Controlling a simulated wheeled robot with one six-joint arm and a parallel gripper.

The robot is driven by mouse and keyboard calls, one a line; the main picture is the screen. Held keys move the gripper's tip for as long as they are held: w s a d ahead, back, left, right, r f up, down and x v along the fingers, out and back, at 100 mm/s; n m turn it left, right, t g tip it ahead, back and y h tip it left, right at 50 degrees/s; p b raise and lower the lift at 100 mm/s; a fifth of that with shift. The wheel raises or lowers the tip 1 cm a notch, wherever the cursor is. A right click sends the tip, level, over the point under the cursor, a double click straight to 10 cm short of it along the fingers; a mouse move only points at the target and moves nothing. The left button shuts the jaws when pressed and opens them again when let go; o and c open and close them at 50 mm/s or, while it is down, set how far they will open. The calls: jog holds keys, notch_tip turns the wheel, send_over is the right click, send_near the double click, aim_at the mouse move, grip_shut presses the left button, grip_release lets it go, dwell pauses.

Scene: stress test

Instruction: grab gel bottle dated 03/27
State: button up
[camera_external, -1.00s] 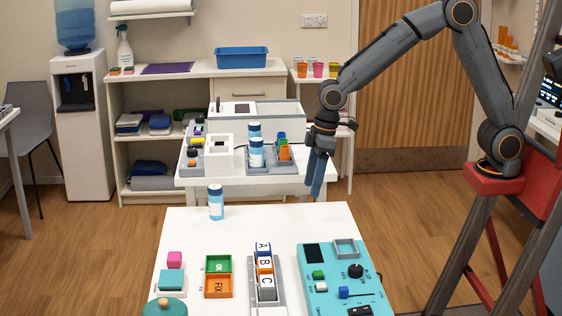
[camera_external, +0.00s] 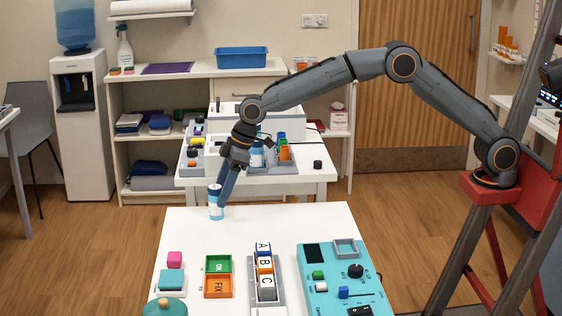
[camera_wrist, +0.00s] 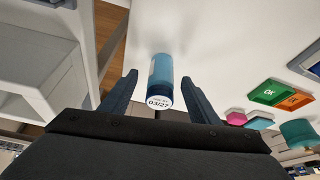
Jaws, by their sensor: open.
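The gel bottle (camera_external: 214,203), blue and white with a blue cap, stands upright at the far left corner of the front white table. In the wrist view the bottle (camera_wrist: 161,79) shows the date 03/27 on its cap. My gripper (camera_external: 221,200) is at the bottle, its fingers pointing down. In the wrist view my open gripper (camera_wrist: 164,88) has one finger on each side of the bottle, with a visible gap on both sides. Another blue and white bottle (camera_external: 257,156) stands on the back table, partly hidden by my arm; its date cannot be read.
The table's far edge is close to the bottle. The area right of the bottle is clear.

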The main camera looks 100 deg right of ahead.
aim_at(211, 218)
jog(key=x, duration=0.4)
jog(key=shift+a+f, duration=0.1)
jog(key=c, duration=1.2)
